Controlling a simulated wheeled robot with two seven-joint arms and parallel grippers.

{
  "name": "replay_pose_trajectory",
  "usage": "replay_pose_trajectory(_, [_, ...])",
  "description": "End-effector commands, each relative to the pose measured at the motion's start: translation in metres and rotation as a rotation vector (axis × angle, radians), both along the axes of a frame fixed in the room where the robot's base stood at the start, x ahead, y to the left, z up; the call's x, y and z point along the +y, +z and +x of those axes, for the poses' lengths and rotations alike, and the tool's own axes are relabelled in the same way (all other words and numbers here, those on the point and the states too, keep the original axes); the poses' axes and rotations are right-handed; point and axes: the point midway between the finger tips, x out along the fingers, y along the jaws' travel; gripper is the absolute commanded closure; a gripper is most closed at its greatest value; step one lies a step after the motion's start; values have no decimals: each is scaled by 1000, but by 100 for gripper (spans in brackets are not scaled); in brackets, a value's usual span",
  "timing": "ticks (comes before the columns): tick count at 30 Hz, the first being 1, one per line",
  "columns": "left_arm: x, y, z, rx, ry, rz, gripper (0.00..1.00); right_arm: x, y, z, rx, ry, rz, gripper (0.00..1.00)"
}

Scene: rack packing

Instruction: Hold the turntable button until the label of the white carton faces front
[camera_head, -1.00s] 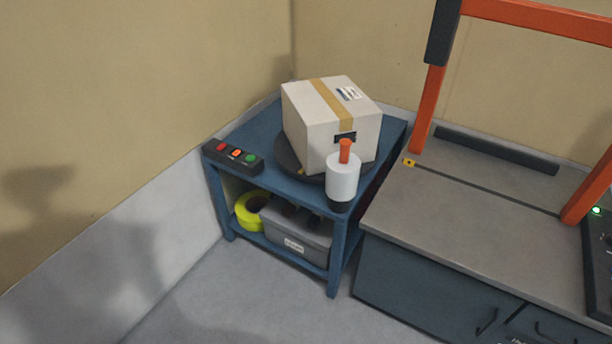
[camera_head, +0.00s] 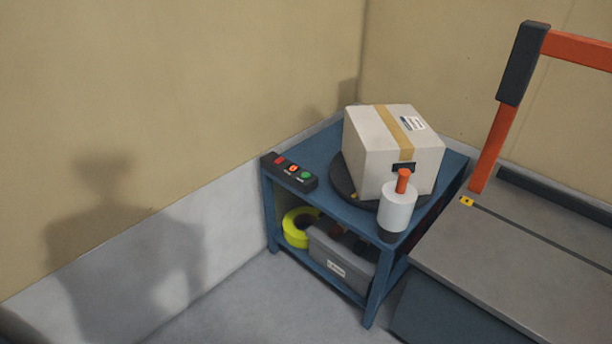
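The white carton (camera_head: 384,155) with a tan tape strip sits on a dark round turntable (camera_head: 344,180) on a blue stand (camera_head: 318,150). A white label (camera_head: 412,123) shows on its top face. A dark button box (camera_head: 289,172) with red, orange and green buttons sits at the stand's left front edge. The green button (camera_head: 306,176) is at its right end. Neither of my grippers is in view.
A white cylinder with an orange top (camera_head: 397,207) stands at the stand's front corner. The lower shelf holds a yellow tape roll (camera_head: 299,228) and a grey bin (camera_head: 342,264). A grey bench (camera_head: 510,255) with an orange frame (camera_head: 491,150) stands at right. Walls close off the left and back.

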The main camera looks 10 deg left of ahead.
Motion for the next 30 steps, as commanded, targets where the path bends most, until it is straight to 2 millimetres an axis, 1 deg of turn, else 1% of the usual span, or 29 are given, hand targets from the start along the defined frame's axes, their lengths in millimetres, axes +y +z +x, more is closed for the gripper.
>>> replay_pose_trajectory(1, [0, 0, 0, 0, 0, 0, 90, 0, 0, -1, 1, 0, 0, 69])
replay_pose_trajectory(2, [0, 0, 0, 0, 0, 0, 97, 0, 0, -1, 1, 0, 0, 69])
replay_pose_trajectory(3, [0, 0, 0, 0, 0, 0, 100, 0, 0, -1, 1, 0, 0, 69])
replay_pose_trajectory(30, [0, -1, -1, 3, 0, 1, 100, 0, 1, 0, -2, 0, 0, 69])
